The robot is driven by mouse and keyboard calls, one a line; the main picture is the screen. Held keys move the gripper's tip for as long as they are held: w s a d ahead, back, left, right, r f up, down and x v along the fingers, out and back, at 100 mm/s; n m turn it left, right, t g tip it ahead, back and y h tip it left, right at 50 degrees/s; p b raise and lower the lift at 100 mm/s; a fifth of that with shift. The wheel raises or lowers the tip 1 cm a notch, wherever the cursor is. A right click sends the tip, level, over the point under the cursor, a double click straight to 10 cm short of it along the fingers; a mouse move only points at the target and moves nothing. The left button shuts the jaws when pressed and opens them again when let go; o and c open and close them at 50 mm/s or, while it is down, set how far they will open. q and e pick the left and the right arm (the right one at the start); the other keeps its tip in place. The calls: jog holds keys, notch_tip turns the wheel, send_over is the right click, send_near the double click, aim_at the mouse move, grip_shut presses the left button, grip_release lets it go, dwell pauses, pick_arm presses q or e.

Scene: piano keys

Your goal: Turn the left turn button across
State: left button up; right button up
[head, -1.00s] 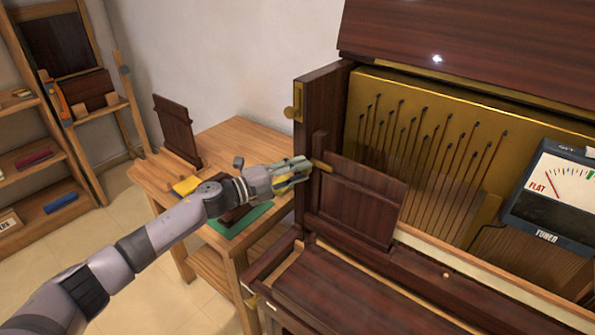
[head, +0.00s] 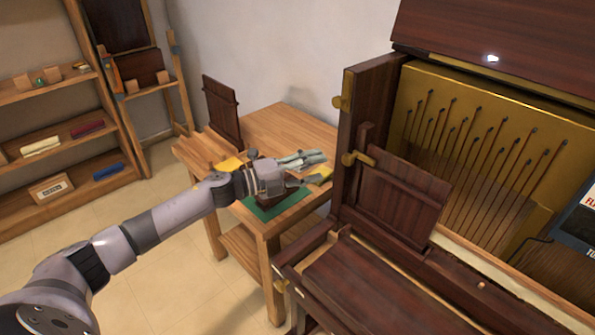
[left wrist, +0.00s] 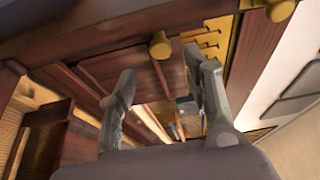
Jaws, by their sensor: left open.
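The left turn button (head: 358,158) is a small brass piece on the dark piano frame at the upper left corner of the small wooden panel (head: 400,195). Its bar points right, towards the panel's top edge; whether it overlaps the panel is hard to tell. A brass knob also shows in the left wrist view (left wrist: 160,46), probably this button. My left gripper (head: 322,166) is open and empty, just left of the button with a gap between. Its two fingers also show in the left wrist view (left wrist: 160,70). My right gripper is not in view.
Another brass piece (head: 343,103) sits higher on the piano's side post. A wooden table (head: 285,120) with a green mat (head: 283,206) and an upright dark panel (head: 222,112) stands behind my left arm. Shelves (head: 60,140) stand at far left. A gauge (head: 580,220) is at right.

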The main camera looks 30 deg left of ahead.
pick_arm(q)
jog(key=v, duration=0.4)
jog(key=shift+s+a, duration=0.2)
jog(key=shift+s, duration=0.1)
